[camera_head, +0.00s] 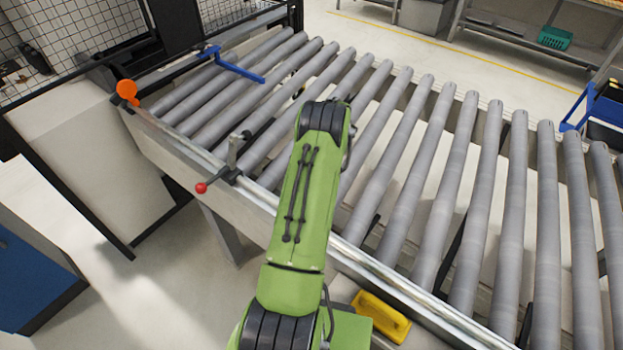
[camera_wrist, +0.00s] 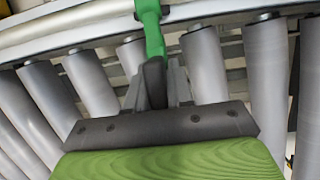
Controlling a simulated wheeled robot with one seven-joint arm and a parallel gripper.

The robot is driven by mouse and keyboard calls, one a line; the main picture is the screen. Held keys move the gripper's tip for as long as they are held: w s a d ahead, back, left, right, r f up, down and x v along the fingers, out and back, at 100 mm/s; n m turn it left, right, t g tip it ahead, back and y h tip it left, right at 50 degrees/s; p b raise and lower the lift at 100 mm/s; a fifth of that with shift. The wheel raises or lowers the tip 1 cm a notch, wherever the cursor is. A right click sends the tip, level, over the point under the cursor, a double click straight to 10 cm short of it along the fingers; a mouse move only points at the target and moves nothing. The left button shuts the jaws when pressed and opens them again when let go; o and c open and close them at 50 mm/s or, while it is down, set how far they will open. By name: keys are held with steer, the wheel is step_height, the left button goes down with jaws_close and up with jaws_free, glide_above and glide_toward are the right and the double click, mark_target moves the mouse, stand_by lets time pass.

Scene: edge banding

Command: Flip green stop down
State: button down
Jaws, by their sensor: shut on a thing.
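The green stop (camera_wrist: 151,28) shows in the wrist view at the top middle, running down from the conveyor's side rail into my gripper. My gripper (camera_wrist: 154,82) is shut on the green stop, with its fingers around the stop's lower part. The fingers hide the part of the stop between them. In the head view my green arm reaches over the conveyor, and both my gripper and the green stop are hidden behind it.
The roller conveyor (camera_head: 437,205) fills the middle and right. A blue stop (camera_head: 236,67) lies over the far-left rollers. An orange knob (camera_head: 127,90) stands at the left corner.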

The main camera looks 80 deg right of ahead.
steer(key=shift+a+f, duration=0.1)
steer(key=shift+f, duration=0.05)
stand_by(0.3)
steer(key=c, duration=1.1)
jaws_free()
steer(key=p+v, duration=0.1)
steer(key=v, duration=1.5)
steer(key=shift+f, duration=0.15)
steer(key=shift+d, duration=0.25)
